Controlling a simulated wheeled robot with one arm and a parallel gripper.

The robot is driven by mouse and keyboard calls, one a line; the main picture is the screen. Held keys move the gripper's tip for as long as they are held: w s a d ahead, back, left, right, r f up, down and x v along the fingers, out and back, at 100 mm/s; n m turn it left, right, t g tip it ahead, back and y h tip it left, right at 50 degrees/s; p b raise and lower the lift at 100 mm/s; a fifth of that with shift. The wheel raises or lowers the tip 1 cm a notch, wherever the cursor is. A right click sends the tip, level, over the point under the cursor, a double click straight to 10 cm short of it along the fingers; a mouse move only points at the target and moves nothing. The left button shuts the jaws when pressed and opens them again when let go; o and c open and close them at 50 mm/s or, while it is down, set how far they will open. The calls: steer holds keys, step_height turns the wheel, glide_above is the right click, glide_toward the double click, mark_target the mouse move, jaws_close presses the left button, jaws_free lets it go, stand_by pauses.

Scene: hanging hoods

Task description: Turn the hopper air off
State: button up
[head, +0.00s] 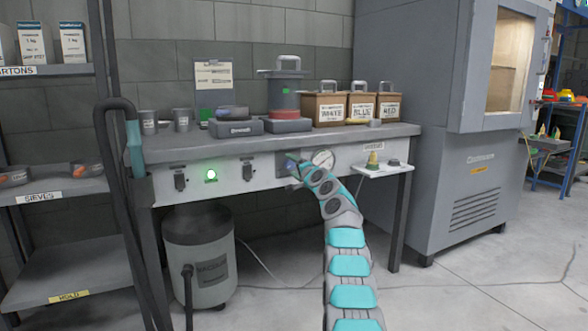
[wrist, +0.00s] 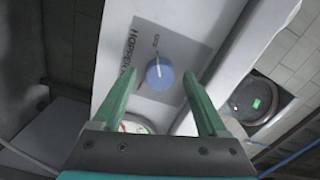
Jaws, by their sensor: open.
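The hopper air control is a round blue knob (wrist: 160,74) with a pale pointer line, on a grey plate (wrist: 183,42) lettered "HOPPER". In the wrist view the knob lies between and beyond the two green fingers of my gripper (wrist: 157,92), which is open and does not appear to touch it. In the head view my gripper (head: 292,160) is at the bench's front panel (head: 230,178), just left of a round gauge (head: 323,159). The arm partly hides the knob there.
A green lit button (head: 211,175) and two dark switches (head: 180,180) sit left on the panel. A small shelf (head: 385,169) juts out at right. A grey vacuum drum (head: 200,255) stands below. A dark hose (head: 120,180) hangs at left. Open floor lies in front.

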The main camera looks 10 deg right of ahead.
steer(key=shift+s, duration=0.1)
steer(key=shift+s+f+b, duration=0.15)
steer(key=shift+s+b, duration=0.2)
steer(key=shift+b, duration=0.5)
steer(key=shift+b+v, duration=0.95)
steer(key=shift+b, duration=0.2)
steer(key=shift+b+v, duration=0.4)
steer(key=shift+v, duration=2.1)
steer(key=shift+d, duration=0.1)
steer(key=shift+d, duration=0.1)
